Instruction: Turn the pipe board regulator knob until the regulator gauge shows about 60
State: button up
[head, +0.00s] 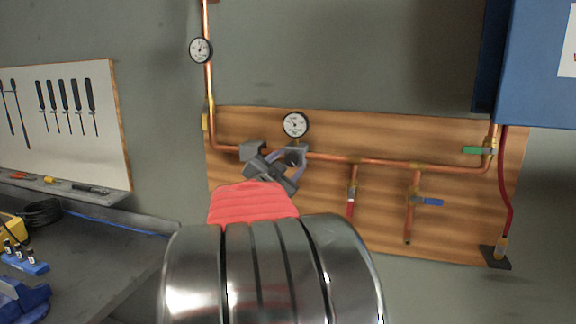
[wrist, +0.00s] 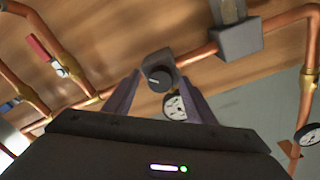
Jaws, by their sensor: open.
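The regulator knob (head: 293,157) is a dark round knob on the copper pipe of the wooden pipe board (head: 460,235). In the wrist view the knob (wrist: 158,82) faces the camera with a light mark on its face.
A second gauge (head: 200,50) is on the vertical pipe at upper left. A grey block (head: 252,150) sits on the pipe left of the knob. Red (head: 351,208), blue (head: 430,202) and green (head: 476,150) valve handles are to the right. A workbench (head: 95,262) stands at left.

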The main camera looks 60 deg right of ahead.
jog(key=shift+a, duration=0.1)
jog(key=s+a, duration=0.1)
jog(key=a, duration=1.2)
jog(key=shift+a+f, duration=0.2)
jog(key=shift+a, duration=0.1)
jog(key=shift+s, duration=0.1)
dwell(1.4)
